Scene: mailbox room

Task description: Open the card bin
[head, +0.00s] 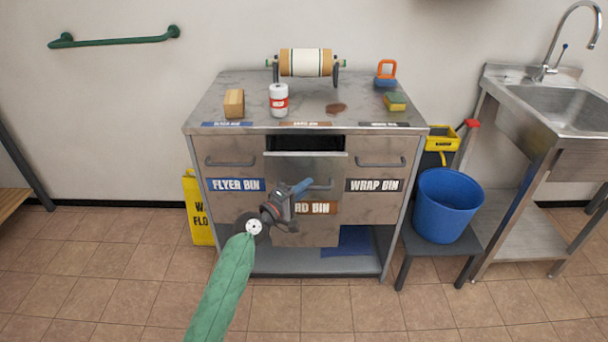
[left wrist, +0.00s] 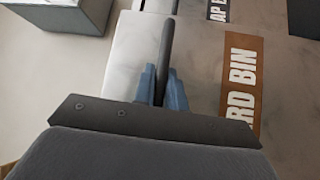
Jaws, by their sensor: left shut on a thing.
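The card bin (head: 308,232) is the middle bin of a grey metal cabinet, with a brown label (head: 318,208) partly hidden by my gripper. Its front stands forward of its neighbours, and a dark gap (head: 305,143) shows above its top edge. My left gripper (head: 301,188) is at the bin's handle (head: 321,184). In the left wrist view, the blue fingers (left wrist: 162,88) are shut on the dark bar handle (left wrist: 166,45), one on each side. The brown label (left wrist: 240,85) lies to the right of it there. My right gripper is not in view.
The flyer bin (head: 233,165) and wrap bin (head: 374,165) sit flush on either side. The cabinet top (head: 240,88) carries a paper roll, a bottle, sponges and a brown stain. A blue bucket (head: 445,205) stands on a low stool at the right. The floor in front is clear.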

